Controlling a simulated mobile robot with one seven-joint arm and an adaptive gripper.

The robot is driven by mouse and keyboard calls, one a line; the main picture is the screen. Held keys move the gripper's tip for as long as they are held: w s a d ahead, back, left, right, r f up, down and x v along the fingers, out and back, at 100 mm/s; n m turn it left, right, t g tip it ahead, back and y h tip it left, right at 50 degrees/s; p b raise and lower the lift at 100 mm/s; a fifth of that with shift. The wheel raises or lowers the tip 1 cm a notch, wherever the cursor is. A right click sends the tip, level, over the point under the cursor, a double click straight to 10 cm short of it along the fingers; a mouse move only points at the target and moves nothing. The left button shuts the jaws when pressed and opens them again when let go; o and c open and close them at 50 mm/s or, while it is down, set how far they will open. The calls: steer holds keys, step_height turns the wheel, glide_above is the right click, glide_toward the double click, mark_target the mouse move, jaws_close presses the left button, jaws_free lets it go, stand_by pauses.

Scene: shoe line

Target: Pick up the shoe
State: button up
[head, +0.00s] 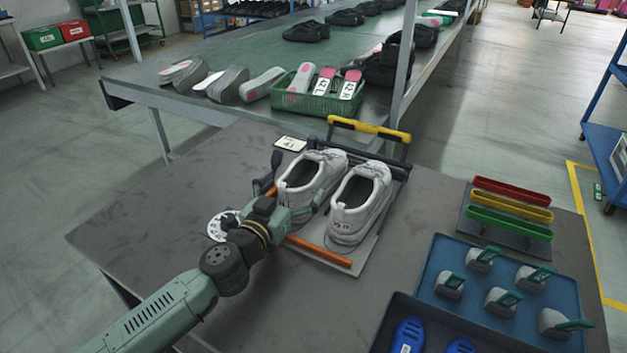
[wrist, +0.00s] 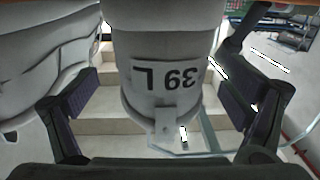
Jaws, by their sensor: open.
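A pair of white-grey shoes stands side by side on a light tray in the head view: the left shoe (head: 322,168) and the right shoe (head: 357,212). My gripper (head: 281,196) is at the heel end of the left shoe. In the wrist view my gripper (wrist: 160,108) is open, with the shoe heel marked "39 L" (wrist: 165,55) between its two dark pads. Gaps show between pads and heel. The other shoe (wrist: 45,65) fills the left side of that view. The left shoe's lower heel is hidden by my gripper in the head view.
The tray has an orange bar (head: 318,252) in front and a yellow-handled frame (head: 368,128) behind. Coloured holders (head: 510,210) and a blue tray (head: 432,262) of tools lie to the right. A green basket (head: 300,103) stands on the bench behind. The table's left part is clear.

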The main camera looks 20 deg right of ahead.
steer(key=c, duration=2)
